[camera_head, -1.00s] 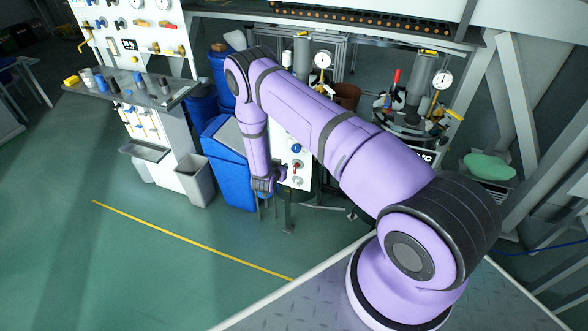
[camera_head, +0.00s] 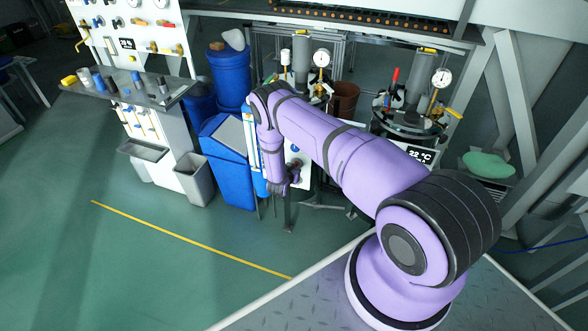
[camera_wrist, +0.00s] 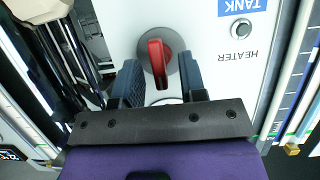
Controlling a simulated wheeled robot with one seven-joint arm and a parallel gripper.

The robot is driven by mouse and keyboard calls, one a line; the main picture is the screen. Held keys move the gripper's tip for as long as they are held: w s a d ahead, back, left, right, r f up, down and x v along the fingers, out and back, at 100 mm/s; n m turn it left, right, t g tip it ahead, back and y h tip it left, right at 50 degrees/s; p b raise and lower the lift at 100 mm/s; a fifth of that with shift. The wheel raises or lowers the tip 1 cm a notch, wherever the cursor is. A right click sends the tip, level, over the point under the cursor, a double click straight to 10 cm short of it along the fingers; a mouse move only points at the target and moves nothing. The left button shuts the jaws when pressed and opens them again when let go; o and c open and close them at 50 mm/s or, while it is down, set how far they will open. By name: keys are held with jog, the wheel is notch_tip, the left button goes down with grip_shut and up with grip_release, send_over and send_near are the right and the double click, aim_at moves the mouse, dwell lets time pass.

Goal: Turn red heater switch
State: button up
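The red heater switch (camera_wrist: 157,62) shows in the wrist view as a red handle on a round grey base, on a white panel (camera_wrist: 208,80). The panel's lettering, "HEATER" and "TANK", appears upside down. My gripper (camera_wrist: 160,78) is open, with one dark finger on each side of the switch's lower part. A gap shows beside each finger, so neither seems to grip the handle.
A round button (camera_wrist: 241,29) sits right of the switch on the panel. Blue bins (camera_head: 228,160) stand left of my arm, and tanks with gauges (camera_head: 410,105) stand to the right. The green floor in front is clear.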

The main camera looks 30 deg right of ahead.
jog(key=shift+w+d+f, duration=0.3)
jog(key=shift+w+d, duration=0.1)
jog(key=shift+d, duration=0.1)
grip_shut()
